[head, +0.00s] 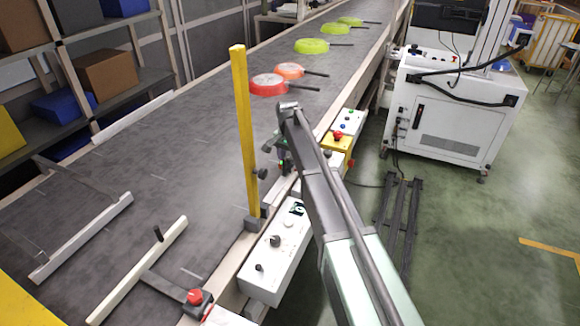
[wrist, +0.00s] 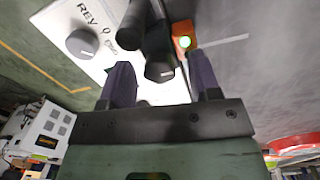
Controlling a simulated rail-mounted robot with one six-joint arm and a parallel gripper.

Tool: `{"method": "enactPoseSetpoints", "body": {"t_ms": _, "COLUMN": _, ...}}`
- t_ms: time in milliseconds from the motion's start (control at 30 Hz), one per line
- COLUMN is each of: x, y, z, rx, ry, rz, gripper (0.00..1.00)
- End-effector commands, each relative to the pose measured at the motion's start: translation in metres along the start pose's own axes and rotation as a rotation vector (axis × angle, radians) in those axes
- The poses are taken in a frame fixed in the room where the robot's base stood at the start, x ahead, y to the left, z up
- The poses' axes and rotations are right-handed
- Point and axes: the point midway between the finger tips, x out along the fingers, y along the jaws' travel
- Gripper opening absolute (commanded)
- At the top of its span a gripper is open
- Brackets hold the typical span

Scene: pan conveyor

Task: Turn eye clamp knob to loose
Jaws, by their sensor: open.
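A dark knob (wrist: 160,72) with a pale mark on its end shows in the wrist view, on a dark stem or post; it looks like the eye clamp knob. An orange sensor eye (wrist: 182,29) with a lit green lamp is just right of it. My gripper (wrist: 160,63) is open, with one purple-grey finger on each side of the knob in the picture. I see no clear contact, and the depth between them is hard to judge. In the head view my arm hides most of this spot by the conveyor's edge.
A white control box with a REV dial (wrist: 82,43) is close to the left finger. Red, orange and green pans lie farther up the belt.

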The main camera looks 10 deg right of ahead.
Motion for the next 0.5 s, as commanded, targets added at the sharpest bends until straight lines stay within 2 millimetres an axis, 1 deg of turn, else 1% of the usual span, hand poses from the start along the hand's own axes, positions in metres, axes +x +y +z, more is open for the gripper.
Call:
{"method": "enactPoseSetpoints", "body": {"t_ms": 167, "x": -0.0013, "y": 0.0002, "z": 0.0000, "rx": 0.000, "ry": 0.000, "rz": 0.000, "gripper": 0.57}}
{"method": "enactPoseSetpoints", "body": {"t_ms": 200, "x": -0.0013, "y": 0.0002, "z": 0.0000, "rx": 0.000, "ry": 0.000, "rz": 0.000, "gripper": 0.56}}
{"method": "enactPoseSetpoints", "body": {"t_ms": 467, "x": -0.0013, "y": 0.0001, "z": 0.0000, "rx": 0.000, "ry": 0.000, "rz": 0.000, "gripper": 0.16}}
{"method": "enactPoseSetpoints", "body": {"t_ms": 500, "x": -0.0013, "y": 0.0001, "z": 0.0000, "rx": 0.000, "ry": 0.000, "rz": 0.000, "gripper": 0.10}}
